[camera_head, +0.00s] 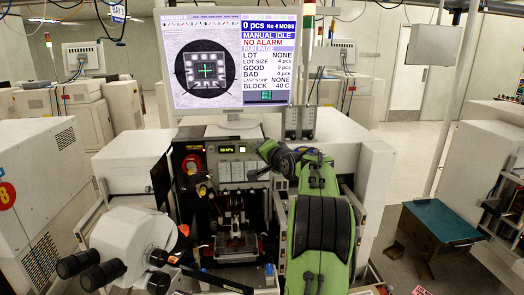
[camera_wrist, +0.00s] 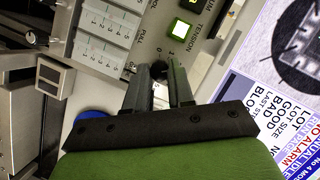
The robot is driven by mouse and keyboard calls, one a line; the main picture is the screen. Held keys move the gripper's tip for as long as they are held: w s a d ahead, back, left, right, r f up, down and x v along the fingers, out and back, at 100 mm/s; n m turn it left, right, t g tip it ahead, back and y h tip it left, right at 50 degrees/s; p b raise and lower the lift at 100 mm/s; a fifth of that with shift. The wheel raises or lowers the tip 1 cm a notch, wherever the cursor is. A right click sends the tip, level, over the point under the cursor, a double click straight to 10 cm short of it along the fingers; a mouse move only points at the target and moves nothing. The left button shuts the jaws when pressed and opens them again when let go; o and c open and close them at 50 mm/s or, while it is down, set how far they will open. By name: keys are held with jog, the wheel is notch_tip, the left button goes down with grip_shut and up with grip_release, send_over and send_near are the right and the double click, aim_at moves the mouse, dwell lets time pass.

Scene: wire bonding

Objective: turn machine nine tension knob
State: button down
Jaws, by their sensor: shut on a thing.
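The tension knob (camera_wrist: 157,69) is a small dark knob on the light grey control panel (camera_head: 238,170). In the wrist view the word TENSION and a few scale digits are printed beside it, next to a lit green display (camera_wrist: 181,28). My gripper (camera_wrist: 160,84) has its two dark fingers shut on the knob, one on each side. The fingers hide much of the knob, so I cannot tell its pointer setting. In the head view my green arm reaches in from the lower right, and my gripper (camera_head: 259,174) is at the panel's right side, hiding the knob there.
A monitor (camera_head: 233,60) reading MANUAL IDLE and NO ALARM stands above the panel. A white microscope (camera_head: 133,243) with black eyepieces is at the lower left. The bonding area (camera_head: 236,240) lies below the panel.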

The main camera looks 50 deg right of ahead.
jog(key=n+g+h, duration=0.1)
jog(key=n+g, duration=0.1)
jog(key=n, duration=0.2)
jog(key=n+g+h+b, duration=0.1)
jog(key=n+g+h, duration=0.1)
jog(key=n, duration=0.1)
jog(key=a+n+g+h+b, duration=0.1)
jog(key=n+h, duration=0.1)
jog(key=n, duration=0.2)
jog(key=shift+w+n+g, duration=0.3)
jog(key=shift+w+g, duration=0.05)
jog(key=shift+g, duration=0.05)
dwell(0.7)
jog(key=c, duration=1)
grip_release()
jog(key=shift+h, duration=0.3)
jog(key=shift+r, duration=0.1)
jog(key=b+v, duration=0.2)
jog(key=v, duration=1.3)
jog(key=shift+s+a+r+b, duration=0.15)
jog(key=shift+a+b, duration=0.15)
